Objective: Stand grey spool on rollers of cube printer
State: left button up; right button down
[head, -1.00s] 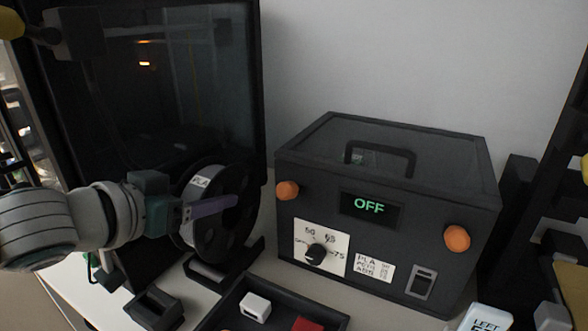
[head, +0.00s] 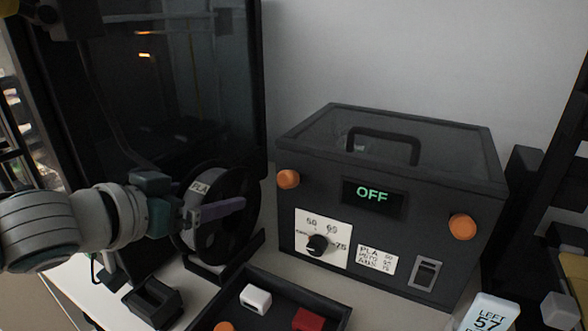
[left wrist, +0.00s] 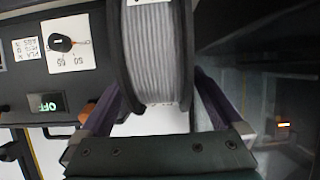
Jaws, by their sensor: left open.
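The grey spool (head: 228,215), with black flanges and a PLA label, stands upright on a low black roller stand (head: 207,273) in front of the tall dark cube printer (head: 165,95). Contact with the rollers is hidden in part. My left gripper (head: 215,211) is at the spool, one purple finger showing across its face. In the left wrist view the grey windings of the spool (left wrist: 157,50) lie between my two open purple fingers (left wrist: 158,95), with gaps beside the flanges. My right gripper is not in view.
A black dryer box (head: 390,205) reading OFF, with orange knobs, stands right of the spool. A black tray (head: 335,310) with a white and a red block lies in front. A small black holder (head: 153,302) sits at front left. A white display (head: 488,313) is at front right.

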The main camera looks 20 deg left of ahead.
pick_arm(q)
jog(key=shift+s, duration=0.1)
jog(key=p+v, duration=0.1)
jog(key=v, duration=0.8)
jog(key=shift+s+r, duration=0.25)
jog(key=shift+s, duration=0.05)
